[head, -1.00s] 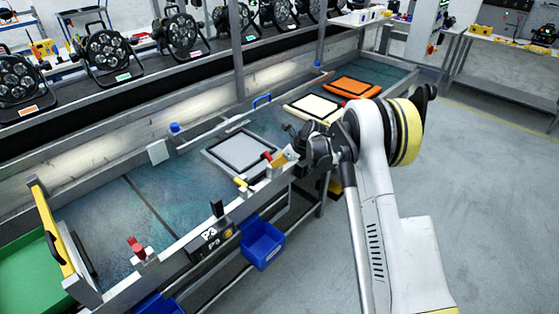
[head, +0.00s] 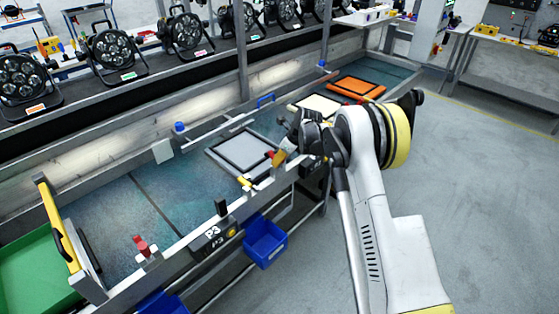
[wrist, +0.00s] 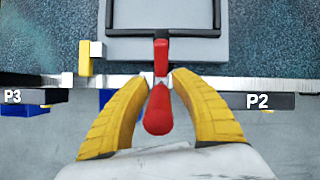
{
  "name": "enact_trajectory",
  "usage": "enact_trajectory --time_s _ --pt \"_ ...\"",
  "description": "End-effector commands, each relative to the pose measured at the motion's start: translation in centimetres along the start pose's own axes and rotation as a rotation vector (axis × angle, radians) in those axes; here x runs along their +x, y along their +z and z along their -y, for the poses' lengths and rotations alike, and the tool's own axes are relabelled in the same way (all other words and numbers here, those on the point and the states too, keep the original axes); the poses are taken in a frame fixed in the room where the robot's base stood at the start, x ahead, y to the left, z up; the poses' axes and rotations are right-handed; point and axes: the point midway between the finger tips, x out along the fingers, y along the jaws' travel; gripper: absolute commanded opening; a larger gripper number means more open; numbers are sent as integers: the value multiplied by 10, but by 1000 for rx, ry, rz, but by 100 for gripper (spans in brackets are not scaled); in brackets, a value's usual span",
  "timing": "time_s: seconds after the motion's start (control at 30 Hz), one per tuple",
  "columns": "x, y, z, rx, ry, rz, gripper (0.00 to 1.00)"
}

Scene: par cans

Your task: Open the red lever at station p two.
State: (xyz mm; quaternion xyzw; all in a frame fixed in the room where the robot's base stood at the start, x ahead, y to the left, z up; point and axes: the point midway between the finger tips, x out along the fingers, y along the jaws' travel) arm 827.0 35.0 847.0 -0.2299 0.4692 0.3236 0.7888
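A red lever (wrist: 157,115) stands at the front rail in the wrist view, with the P2 label (wrist: 257,101) to its right and the P3 label (wrist: 12,96) to its left. Its rounded knob points toward me and its neck reaches the rail. My gripper (wrist: 162,78) has its yellow fingers on either side of the lever, with narrow gaps still showing. In the head view my gripper (head: 279,160) is at the rail by the red lever (head: 270,154), partly hiding it.
A grey framed panel (head: 244,148) lies behind the lever. A yellow block (wrist: 84,60) stands on the rail to the left. Another red lever (head: 141,246) is farther left. Blue bins (head: 264,241) hang below the rail. The floor to the right is clear.

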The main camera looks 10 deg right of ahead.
Motion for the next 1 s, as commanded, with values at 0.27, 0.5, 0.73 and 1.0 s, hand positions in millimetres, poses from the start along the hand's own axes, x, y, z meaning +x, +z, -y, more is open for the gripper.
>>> enact_trajectory --time_s 0.27,0.5,0.73,1.0 --pt "0 0 -1 0 1 -1 42" --pt "-20 -1 0 0 1 -1 42" --pt "-72 -1 0 1 1 -1 42" --pt "-114 0 0 1 1 -1 42"
